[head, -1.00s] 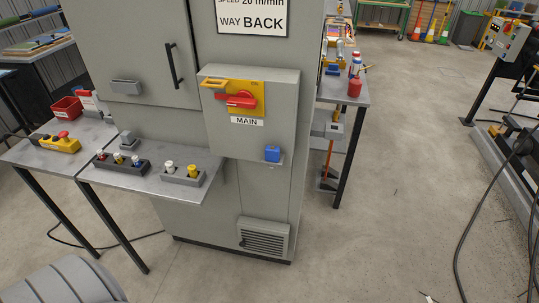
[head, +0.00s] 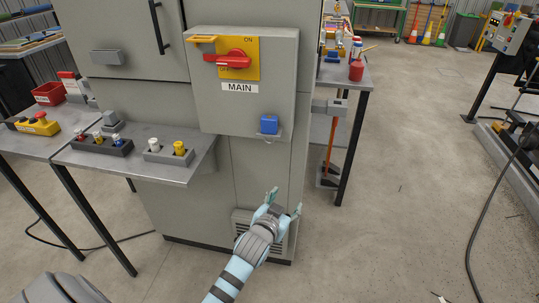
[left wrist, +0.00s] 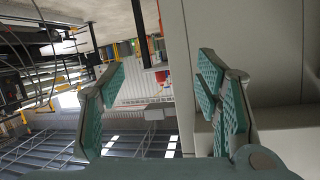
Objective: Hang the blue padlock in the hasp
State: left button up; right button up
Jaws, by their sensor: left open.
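The blue padlock (head: 269,124) sits on a small ledge at the lower right of the grey MAIN switch box (head: 220,110). What looks like the hasp is a yellow piece (head: 203,39) at the box's upper left, beside the red switch handle (head: 228,60). My left gripper (head: 284,204) is open and empty, low in front of the cabinet and well below the padlock. Its spread teal fingers also show in the left wrist view (left wrist: 160,100), with neither padlock nor hasp between them. My right gripper is out of view.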

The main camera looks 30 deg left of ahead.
pick_arm(q)
notch_tip(320, 180, up, 12)
jog(key=n+t+y+b, duration=0.1)
jog(key=t, duration=0.2)
jog(key=n+y, duration=0.3)
send_near(268, 123)
jog(key=b+x, duration=0.2)
jog(key=x, duration=0.9)
jog(key=shift+w+a+f, duration=0.1)
jog(key=shift+w+a, duration=0.05)
jog(key=shift+w, duration=0.15)
jog(key=shift+s, duration=0.15)
jog(key=c, duration=1.3)
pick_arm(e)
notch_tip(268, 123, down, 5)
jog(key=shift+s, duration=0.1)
